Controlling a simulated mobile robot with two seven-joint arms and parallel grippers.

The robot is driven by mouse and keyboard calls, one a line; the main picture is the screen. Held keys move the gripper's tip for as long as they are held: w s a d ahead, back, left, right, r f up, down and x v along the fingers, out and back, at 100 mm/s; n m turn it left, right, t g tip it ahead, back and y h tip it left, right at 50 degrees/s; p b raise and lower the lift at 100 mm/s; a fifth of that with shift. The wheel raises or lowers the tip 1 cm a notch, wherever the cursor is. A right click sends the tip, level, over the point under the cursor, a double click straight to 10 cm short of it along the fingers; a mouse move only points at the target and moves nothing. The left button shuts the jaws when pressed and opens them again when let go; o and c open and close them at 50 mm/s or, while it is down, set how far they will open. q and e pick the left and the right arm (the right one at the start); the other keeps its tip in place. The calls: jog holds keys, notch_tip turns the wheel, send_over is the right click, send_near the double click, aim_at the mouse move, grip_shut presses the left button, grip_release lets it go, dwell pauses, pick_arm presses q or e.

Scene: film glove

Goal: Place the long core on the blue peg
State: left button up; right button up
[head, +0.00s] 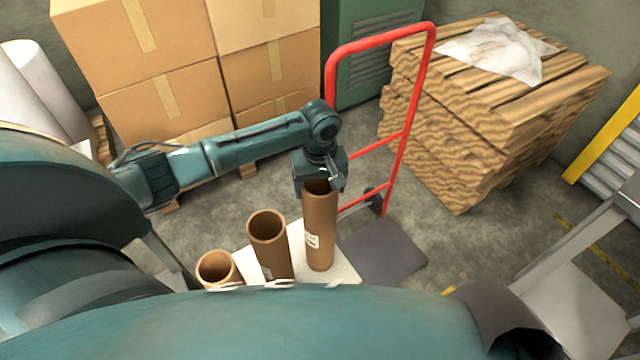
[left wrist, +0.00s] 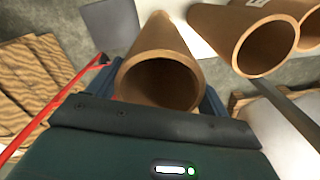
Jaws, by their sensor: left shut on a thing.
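The long core (head: 320,235), a tall brown cardboard tube with a white label, stands upright at the right end of a row of three tubes. My left gripper (head: 319,183) is shut on its upper rim from above. In the left wrist view the long core (left wrist: 158,45) sits between the fingers, its open top facing the camera. Its lower end is over the white board (head: 345,264); I cannot tell whether it touches. The blue peg is not visible. My right gripper is not in view.
A medium core (head: 270,255) and a short core (head: 218,270) stand close to the left. A red hand truck (head: 408,100) is just behind the gripper. Cardboard boxes (head: 150,70) and a wood stack (head: 490,110) stand behind. A grey floor plate (head: 385,250) lies to the right.

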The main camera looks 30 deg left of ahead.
pick_arm(q)
jog(key=o, duration=1.4)
notch_tip(320, 180, up, 12)
jog(key=shift+r+p, duration=0.15)
jog(key=shift+p, duration=0.15)
